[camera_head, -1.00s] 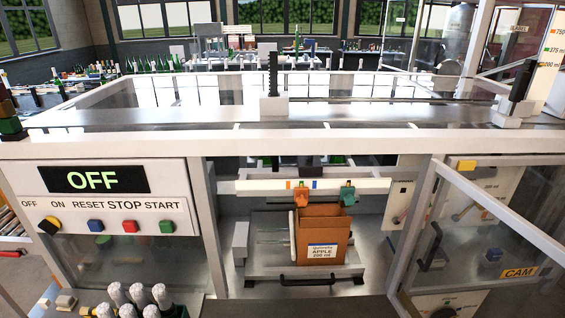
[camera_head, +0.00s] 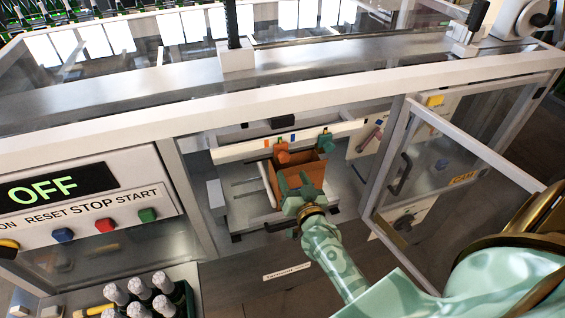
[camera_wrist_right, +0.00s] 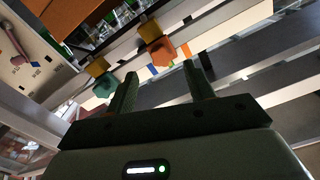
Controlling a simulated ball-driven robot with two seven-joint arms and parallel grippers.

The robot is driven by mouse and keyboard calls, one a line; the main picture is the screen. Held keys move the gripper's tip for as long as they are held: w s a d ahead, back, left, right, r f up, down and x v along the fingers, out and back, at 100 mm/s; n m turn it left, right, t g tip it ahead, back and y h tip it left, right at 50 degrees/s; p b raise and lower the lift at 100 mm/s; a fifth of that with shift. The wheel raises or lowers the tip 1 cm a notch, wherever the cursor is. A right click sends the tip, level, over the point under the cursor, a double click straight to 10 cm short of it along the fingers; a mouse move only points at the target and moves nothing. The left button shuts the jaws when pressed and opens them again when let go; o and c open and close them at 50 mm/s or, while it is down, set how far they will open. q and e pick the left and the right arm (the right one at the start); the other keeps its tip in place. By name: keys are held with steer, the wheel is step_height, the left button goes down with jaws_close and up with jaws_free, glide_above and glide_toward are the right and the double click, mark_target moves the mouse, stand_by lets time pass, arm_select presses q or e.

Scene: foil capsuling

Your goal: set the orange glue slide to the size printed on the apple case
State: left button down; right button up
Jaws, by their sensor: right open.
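The orange glue slide (camera_head: 282,155) sits on a white rail (camera_head: 236,152) above the apple case (camera_head: 314,172). A teal slide (camera_head: 326,144) is to its right on the same rail. My right gripper (camera_head: 296,181) is open and empty in front of the case, short of the orange slide, and covers the case's label. In the right wrist view the orange slide (camera_wrist_right: 159,52) lies beyond the open fingers, with the teal slide (camera_wrist_right: 105,86) to its left. The earlier head frame showed the label as APPLE 200 ml. My left gripper is out of view.
The rail bears small colour marks, including an orange mark (camera_head: 270,143) and a blue mark (camera_head: 293,137). An open clear door (camera_head: 440,160) stands right of the bay. A control panel (camera_head: 75,205) showing OFF and a crate of bottles (camera_head: 150,295) are at left.

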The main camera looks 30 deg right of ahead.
mark_target(285, 161)
steer(key=b+x, duration=0.3)
steer(key=x, duration=0.4)
steer(key=shift+w+f, duration=0.15)
steer(key=shift+w+d+b, duration=0.15)
steer(key=shift+w+b, duration=0.25)
steer(key=shift+w, duration=0.3)
steer(key=c, duration=1)
steer(key=d, duration=0.3)
steer(key=shift+s+r, duration=0.2)
steer(key=shift+s, duration=0.2)
steer(key=shift+c, duration=0.2)
steer(key=shift+s+d, duration=0.15)
steer(key=shift+d, duration=0.3)
steer(key=o, duration=1)
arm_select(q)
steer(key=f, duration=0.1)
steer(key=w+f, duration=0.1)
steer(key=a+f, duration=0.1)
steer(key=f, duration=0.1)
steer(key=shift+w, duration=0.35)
arm_select(e)
steer(key=shift+o, duration=0.2)
